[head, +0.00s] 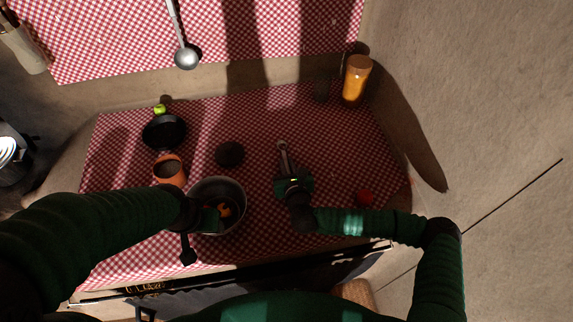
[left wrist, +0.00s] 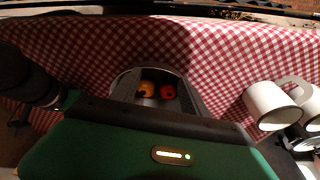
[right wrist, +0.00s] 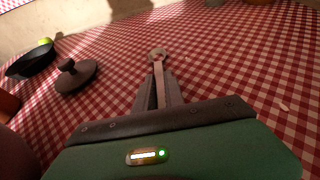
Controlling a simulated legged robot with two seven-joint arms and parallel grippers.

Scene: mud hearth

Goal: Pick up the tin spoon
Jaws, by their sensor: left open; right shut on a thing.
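The tin spoon (right wrist: 157,66) is between the fingers of my right gripper (right wrist: 158,92) in the right wrist view, its round bowl pointing away from me. In the head view the spoon (head: 281,146) sticks out past my right gripper (head: 285,168), which is shut on its handle. I cannot tell whether the spoon touches the cloth. My left gripper (head: 221,212) is open over the metal pot (head: 236,188). In the left wrist view an orange thing and a red thing show between its fingers (left wrist: 157,92).
A black lid (head: 230,153), a clay pot (head: 169,168), a black pan (head: 164,132) and a green fruit (head: 159,109) stand to the left. A red thing (head: 366,197) lies right; an orange jar (head: 356,80) stands behind. A ladle (head: 186,57) is on the upper cloth.

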